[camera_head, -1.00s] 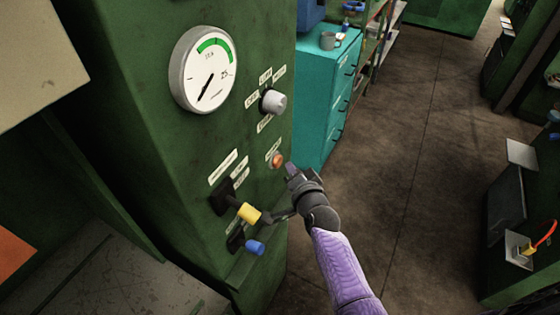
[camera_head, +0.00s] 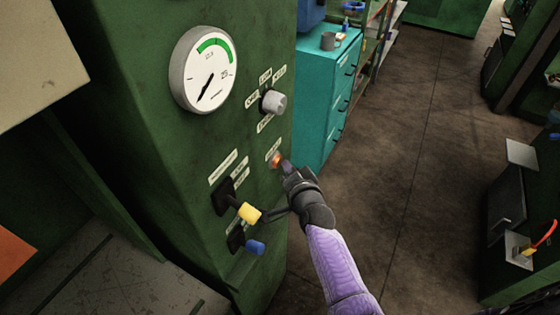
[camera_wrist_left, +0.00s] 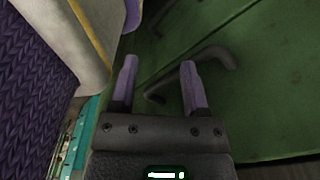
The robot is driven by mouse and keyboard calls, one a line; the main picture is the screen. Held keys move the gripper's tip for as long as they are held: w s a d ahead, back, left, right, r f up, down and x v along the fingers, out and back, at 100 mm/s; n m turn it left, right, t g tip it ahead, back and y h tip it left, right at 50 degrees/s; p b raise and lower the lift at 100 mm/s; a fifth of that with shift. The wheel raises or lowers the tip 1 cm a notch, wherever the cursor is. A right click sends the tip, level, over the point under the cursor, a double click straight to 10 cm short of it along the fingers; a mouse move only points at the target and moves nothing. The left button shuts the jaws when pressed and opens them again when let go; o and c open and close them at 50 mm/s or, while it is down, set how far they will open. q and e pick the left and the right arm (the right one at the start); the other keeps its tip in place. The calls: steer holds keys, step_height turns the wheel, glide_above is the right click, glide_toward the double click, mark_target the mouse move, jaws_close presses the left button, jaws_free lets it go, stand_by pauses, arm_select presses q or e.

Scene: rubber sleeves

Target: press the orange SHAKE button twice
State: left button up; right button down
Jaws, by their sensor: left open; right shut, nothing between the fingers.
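The orange button (camera_head: 276,159) sits on the green machine panel, with a small label just above it. My right gripper (camera_head: 287,166) is shut and empty. Its fingertips are right at the button's right edge and seem to touch it or nearly so; I cannot tell whether the button is pushed in. In the left wrist view my left gripper (camera_wrist_left: 158,82) is open, with nothing between its two purple fingers. A dark green surface with bent handles lies beyond it. The left gripper is not in the head view.
The panel also has a round gauge (camera_head: 203,69), a grey knob (camera_head: 273,102), a yellow-tipped lever (camera_head: 249,213) and a blue-tipped lever (camera_head: 255,248) close to my right gripper. A teal cabinet (camera_head: 322,100) stands behind.

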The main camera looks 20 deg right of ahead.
steer(key=shift+w+a, duration=0.1)
steer(key=shift+w, duration=0.1)
stand_by(0.6)
steer(key=shift+s+d, duration=0.4)
steer(key=shift+s, duration=0.15)
